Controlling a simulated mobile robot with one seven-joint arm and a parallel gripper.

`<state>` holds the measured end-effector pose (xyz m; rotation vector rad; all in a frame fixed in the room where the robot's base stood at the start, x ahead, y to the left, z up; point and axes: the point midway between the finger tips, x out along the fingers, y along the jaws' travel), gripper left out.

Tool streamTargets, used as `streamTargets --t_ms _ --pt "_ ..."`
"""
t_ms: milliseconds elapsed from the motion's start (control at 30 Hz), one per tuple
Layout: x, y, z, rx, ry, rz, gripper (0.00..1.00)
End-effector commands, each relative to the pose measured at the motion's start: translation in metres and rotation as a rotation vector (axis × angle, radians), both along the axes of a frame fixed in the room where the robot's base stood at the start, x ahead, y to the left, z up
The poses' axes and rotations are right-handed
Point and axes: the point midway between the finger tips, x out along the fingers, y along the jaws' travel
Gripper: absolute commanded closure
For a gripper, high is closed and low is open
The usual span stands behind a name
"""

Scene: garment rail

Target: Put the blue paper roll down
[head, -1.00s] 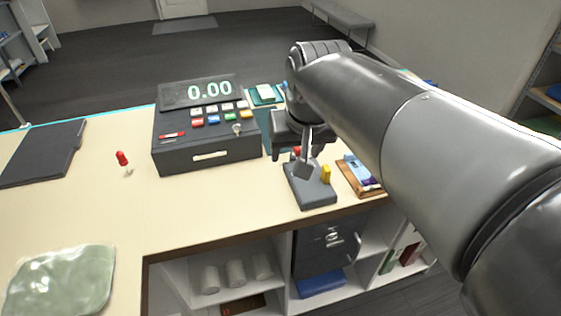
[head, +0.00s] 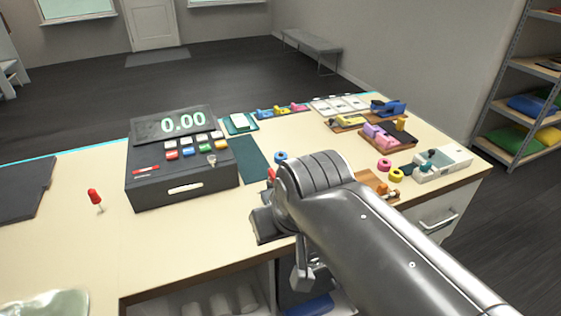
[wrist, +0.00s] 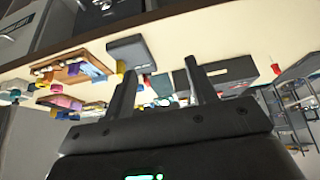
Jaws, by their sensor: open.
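A small blue ring (head: 281,157), which looks like the blue paper roll, rests on the cream counter (head: 95,250) just right of the dark green mat (head: 249,160) in the head view. My gripper (wrist: 158,92) shows two spread fingers with nothing between them in the wrist view. In the head view my wrist hides most of the gripper; one finger shows low, by the counter's front edge and apart from the blue ring. I cannot pick out the blue ring for sure in the wrist view.
The cash register (head: 182,165) stands left of my wrist. Pink (head: 384,164) and yellow (head: 396,175) rings lie to the right, near a white box (head: 442,164). A grey block (wrist: 130,50) sits near the counter edge in the wrist view. The counter's left front is mostly clear.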

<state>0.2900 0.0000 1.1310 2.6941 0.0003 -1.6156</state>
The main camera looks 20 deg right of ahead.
Motion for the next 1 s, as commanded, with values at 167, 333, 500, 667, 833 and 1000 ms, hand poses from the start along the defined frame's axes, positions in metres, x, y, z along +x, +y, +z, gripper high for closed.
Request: streamTargets --t_ms 167,333,500,667,833,1000 --pt "0.008 0.003 0.043 0.053 0.004 -0.042 0.48" --pt "0.053 0.015 0.046 0.374 0.033 -0.308 0.48" --pt "0.112 0.013 0.054 0.733 0.071 -0.638 0.48" --pt "0.176 -0.009 0.062 1.091 0.11 -0.989 0.48" --pt "0.242 -0.057 0.064 1.47 0.15 -1.365 0.48" --pt "0.289 -0.111 0.058 1.785 0.182 -1.66 0.48"
